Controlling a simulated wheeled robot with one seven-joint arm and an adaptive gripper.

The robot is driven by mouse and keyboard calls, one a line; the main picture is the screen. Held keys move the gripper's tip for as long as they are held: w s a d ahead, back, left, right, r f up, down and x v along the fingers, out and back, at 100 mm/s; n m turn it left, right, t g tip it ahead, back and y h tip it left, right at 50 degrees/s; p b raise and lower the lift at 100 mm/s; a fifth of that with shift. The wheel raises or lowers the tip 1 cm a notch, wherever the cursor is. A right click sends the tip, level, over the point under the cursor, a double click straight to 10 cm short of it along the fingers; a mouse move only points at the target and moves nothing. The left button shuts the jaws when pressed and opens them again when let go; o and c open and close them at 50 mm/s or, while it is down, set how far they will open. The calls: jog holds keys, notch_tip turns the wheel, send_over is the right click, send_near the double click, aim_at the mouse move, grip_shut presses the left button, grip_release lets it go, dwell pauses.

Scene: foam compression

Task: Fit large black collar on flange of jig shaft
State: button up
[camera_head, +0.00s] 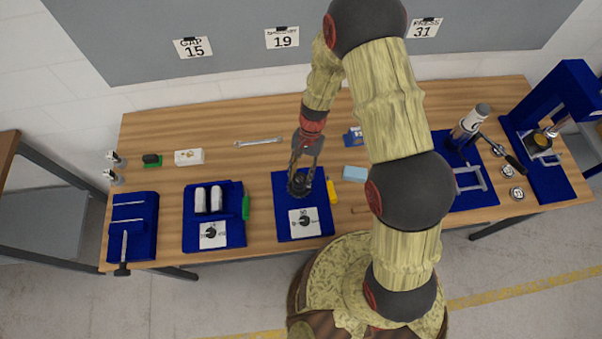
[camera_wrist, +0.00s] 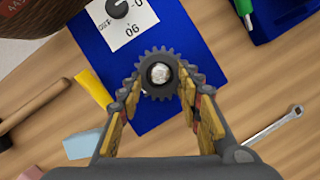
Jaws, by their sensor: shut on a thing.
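A black toothed collar (camera_wrist: 160,94) sits between the fingertips of my gripper (camera_wrist: 160,82) in the wrist view, and the gripper is shut on it. A bright silver shaft end (camera_wrist: 159,73) shows in the middle of the collar, so the collar looks lined up around it. How far down the shaft it sits, and whether it touches the flange, cannot be told. In the head view my gripper (camera_head: 303,166) reaches down over the blue mat (camera_head: 284,205), and the dark collar (camera_head: 299,186) shows at its tips. The flange is hidden beneath the collar.
A white card with a black dial (camera_head: 304,222) lies on the same mat. A yellow tool (camera_head: 332,192) and a light blue block (camera_head: 354,173) are just right of it. A green tool (camera_head: 246,207) lies to the left. A wrench (camera_head: 258,142) lies behind, with bare table around it.

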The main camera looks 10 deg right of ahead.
jog(key=shift+f, duration=0.1)
jog(key=o, duration=1.1)
jog(key=shift+o, duration=0.6)
jog(key=v, duration=1.2)
jog(key=shift+s, duration=0.1)
